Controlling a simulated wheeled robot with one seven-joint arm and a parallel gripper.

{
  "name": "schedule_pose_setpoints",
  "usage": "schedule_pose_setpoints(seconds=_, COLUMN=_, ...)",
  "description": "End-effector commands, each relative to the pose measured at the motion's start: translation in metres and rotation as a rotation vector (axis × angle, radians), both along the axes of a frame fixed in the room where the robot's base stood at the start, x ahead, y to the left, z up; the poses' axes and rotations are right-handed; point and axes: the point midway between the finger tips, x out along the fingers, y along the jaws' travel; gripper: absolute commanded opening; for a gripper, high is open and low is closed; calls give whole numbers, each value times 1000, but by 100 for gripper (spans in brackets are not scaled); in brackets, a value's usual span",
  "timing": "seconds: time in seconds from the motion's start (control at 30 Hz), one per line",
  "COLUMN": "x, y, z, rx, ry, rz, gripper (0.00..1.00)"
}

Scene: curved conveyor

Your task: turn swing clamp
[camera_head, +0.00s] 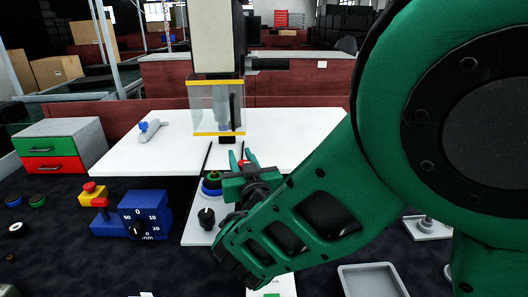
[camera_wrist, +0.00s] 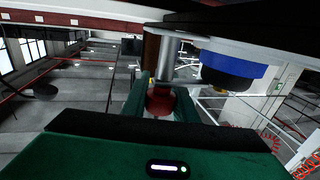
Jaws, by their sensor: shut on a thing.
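My gripper (camera_head: 238,175) is low over the white panel (camera_head: 195,232) in the middle of the head view. Its green fingers are closed around a red-ended piece with a metal rod, which I take to be the swing clamp (camera_head: 242,162). In the wrist view the red end (camera_wrist: 160,101) sits between the two fingers, with the rod running up from it. A blue and black round part (camera_wrist: 228,66) is just right of the rod. In the head view my gripper and arm hide most of the clamp.
A blue dial box (camera_head: 150,208) and a yellow-red button (camera_head: 93,194) stand left of the panel. A black knob (camera_head: 206,218) is close to my gripper. A machine head with a clear guard (camera_head: 215,108) hangs behind. A grey tray (camera_head: 370,282) lies at front right.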

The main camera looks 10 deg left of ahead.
Motion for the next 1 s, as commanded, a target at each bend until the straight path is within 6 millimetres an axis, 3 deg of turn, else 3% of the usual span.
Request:
schedule_pose_setpoints(seconds=0.07, x=2, y=-2, z=1, rx=0, ry=-2, rz=-4, gripper=3)
schedule_pose_setpoints(seconds=0.1, x=2, y=-2, z=1, rx=0, ry=-2, rz=-4, gripper=30)
schedule_pose_setpoints(seconds=0.17, x=2, y=-2, z=1, rx=1, ry=-3, rz=-4, gripper=44)
schedule_pose_setpoints(seconds=0.57, x=-5, y=-3, z=1, rx=1, ry=-2, rz=0, gripper=44)
schedule_pose_setpoints(seconds=1.0, x=-71, y=-37, z=1, rx=0, ry=-1, rz=3, gripper=44)
